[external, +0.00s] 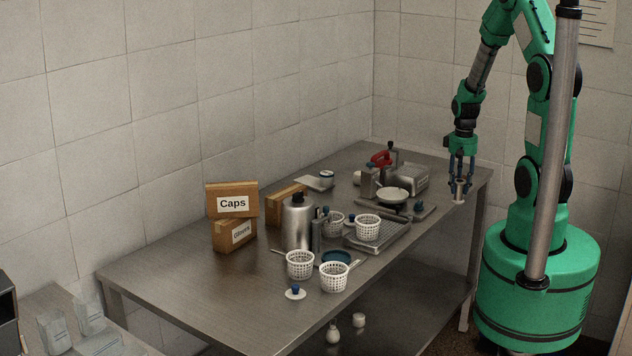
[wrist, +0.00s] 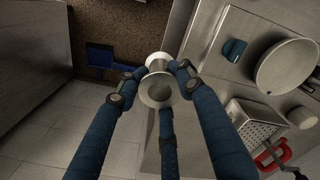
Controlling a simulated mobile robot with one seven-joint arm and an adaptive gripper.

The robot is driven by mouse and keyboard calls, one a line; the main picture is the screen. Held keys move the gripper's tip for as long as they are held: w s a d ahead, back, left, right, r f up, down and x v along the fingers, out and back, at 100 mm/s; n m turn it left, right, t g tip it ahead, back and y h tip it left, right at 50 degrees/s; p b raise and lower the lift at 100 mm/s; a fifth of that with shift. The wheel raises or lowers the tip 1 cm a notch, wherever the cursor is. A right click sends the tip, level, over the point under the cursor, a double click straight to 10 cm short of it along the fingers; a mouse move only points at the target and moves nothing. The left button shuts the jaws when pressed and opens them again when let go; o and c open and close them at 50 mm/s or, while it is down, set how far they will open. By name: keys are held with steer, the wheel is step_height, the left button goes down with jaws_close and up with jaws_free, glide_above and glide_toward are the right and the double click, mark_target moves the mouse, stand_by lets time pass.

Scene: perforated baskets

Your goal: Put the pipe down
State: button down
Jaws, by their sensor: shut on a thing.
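The pipe is a short pale metal tube with a wide round flange at each end. In the wrist view the pipe (wrist: 157,90) sits between the three blue fingers of my gripper (wrist: 160,78), which is shut on it. In the external view the pipe (external: 459,190) hangs below my gripper (external: 462,178), roughly upright, near the far right corner of the steel table (external: 185,275). The wrist view shows it close to the table's edge, with floor beyond. Whether its lower flange touches the tabletop cannot be told.
A balance scale with a white pan (external: 393,195), a grater-like metal box (external: 408,180) and a red-handled tool (external: 380,159) stand left of my gripper. Perforated white baskets (external: 334,277), a metal bottle (external: 298,222) and cartons (external: 232,200) are farther left. The table's front left is clear.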

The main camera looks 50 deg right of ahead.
steer(key=shift+r, duration=0.1)
step_height(320, 180, up, 11)
steer(key=shift+w+a+r, duration=0.1)
steer(key=shift+w+a, duration=0.05)
steer(key=w+a+n, duration=0.4)
steer(key=w+a, duration=1.1)
steer(key=a, duration=0.3)
steer(key=w+a+n, duration=0.2)
steer(key=w+a, duration=0.1)
steer(key=a, duration=0.7)
steer(key=w+a+n, duration=0.2)
steer(key=a, duration=0.7)
steer(key=s+a+n, duration=0.2)
steer(key=a+n, duration=0.2)
steer(key=a, duration=1.8)
steer(key=s+a+n, duration=0.2)
steer(key=s+a, duration=0.4)
steer(key=a, duration=0.4)
steer(key=s+a+n, duration=0.1)
steer(key=s+a, duration=0.4)
steer(key=a, duration=0.6)
step_height(320, 180, down, 12)
steer(key=shift+s+r, duration=0.2)
steer(key=shift+r, duration=0.05)
